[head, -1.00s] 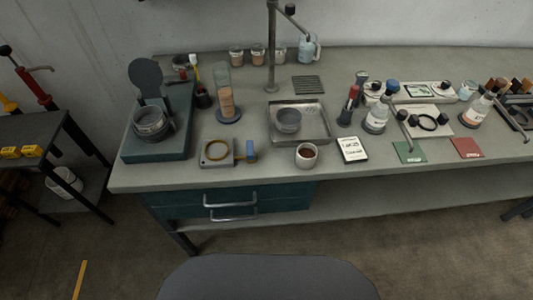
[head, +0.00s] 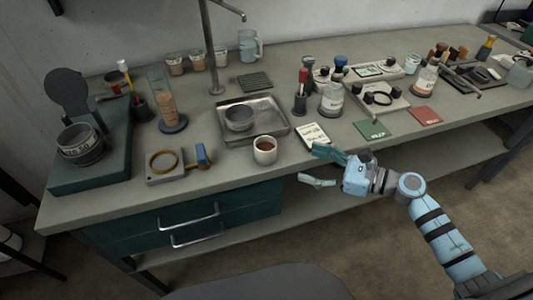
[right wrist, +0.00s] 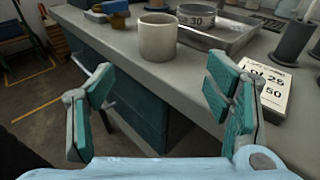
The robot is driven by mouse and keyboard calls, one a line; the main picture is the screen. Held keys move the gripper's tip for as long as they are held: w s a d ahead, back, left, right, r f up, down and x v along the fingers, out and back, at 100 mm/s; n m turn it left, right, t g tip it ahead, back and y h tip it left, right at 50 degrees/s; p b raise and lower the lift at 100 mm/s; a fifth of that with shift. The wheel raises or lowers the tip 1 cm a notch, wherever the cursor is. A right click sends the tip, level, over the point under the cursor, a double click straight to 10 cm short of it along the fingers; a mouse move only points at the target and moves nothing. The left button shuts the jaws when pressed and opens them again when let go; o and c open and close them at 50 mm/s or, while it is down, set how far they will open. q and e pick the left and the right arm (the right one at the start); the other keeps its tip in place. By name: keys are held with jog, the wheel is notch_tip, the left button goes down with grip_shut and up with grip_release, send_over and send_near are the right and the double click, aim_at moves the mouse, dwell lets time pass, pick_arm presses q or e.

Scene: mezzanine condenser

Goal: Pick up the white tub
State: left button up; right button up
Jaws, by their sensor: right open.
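The white tub (head: 264,152), a small round cup with brown contents, stands upright near the front edge of the bench, in front of the metal tray. In the right wrist view the tub (right wrist: 158,38) stands beyond the space between my fingers. My right gripper (head: 316,166) is open and empty, at the bench's front edge to the right of the tub and apart from it. Both its fingers (right wrist: 159,68) show in the right wrist view. My left gripper is not in view.
A metal tray (head: 275,109) with a grey bowl (head: 239,118) lies behind the tub. A white printed card (head: 318,136) lies to its right. A blue-handled block with a ring (head: 164,162) is to its left. Teal drawers (head: 251,207) with handles are below.

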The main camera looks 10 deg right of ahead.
aim_at(273, 154)
jog(key=p+x, duration=0.1)
jog(key=x, duration=1)
jog(key=shift+a, duration=0.25)
jog(key=c, duration=1.2)
jog(key=shift+r, duration=0.1)
